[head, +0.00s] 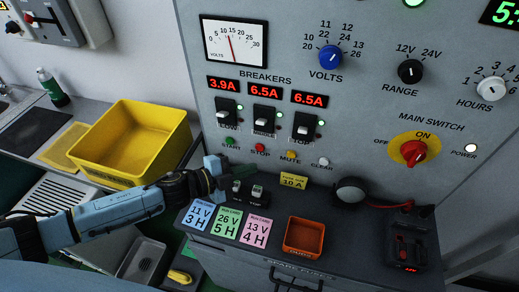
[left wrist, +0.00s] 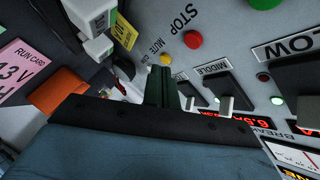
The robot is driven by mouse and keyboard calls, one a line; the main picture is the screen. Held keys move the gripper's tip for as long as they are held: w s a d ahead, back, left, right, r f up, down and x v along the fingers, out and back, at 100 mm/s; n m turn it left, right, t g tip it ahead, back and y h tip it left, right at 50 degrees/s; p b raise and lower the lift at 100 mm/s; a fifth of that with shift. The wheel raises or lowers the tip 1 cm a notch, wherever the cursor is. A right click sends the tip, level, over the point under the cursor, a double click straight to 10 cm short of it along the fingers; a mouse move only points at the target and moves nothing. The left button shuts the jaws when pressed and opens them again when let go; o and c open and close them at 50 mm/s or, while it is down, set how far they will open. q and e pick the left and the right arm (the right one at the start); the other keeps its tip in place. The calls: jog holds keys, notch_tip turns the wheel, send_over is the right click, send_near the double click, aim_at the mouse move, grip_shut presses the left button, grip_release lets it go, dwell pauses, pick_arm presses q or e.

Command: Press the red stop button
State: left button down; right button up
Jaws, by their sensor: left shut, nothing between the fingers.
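The red stop button (head: 260,148) is on the grey panel, in a row under the breakers, between a green start button (head: 230,141) and a yellow mute button (head: 291,155). In the left wrist view the red button (left wrist: 194,39) shows clearly, with the STOP label above it. My left gripper (head: 217,168) is shut and empty, low in front of the panel, to the left of and below the red button. Its closed fingers (left wrist: 161,80) show in the left wrist view, apart from the button in the picture. My right gripper is not in view.
Breaker switches (head: 265,121) sit above the buttons. A yellow crate (head: 130,140) stands to the left.

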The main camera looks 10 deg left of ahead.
aim_at(260, 148)
pick_arm(q)
jog(key=shift+w+d, duration=0.1)
jog(key=shift+w, duration=1.85)
jog(key=shift+w, duration=0.1)
dwell(0.4)
jog(key=shift+w, duration=0.3)
jog(key=shift+w, duration=0.45)
dwell(0.6)
jog(key=shift+s, duration=0.85)
jog(key=shift+s+p, duration=0.1)
jog(key=shift+p, duration=0.2)
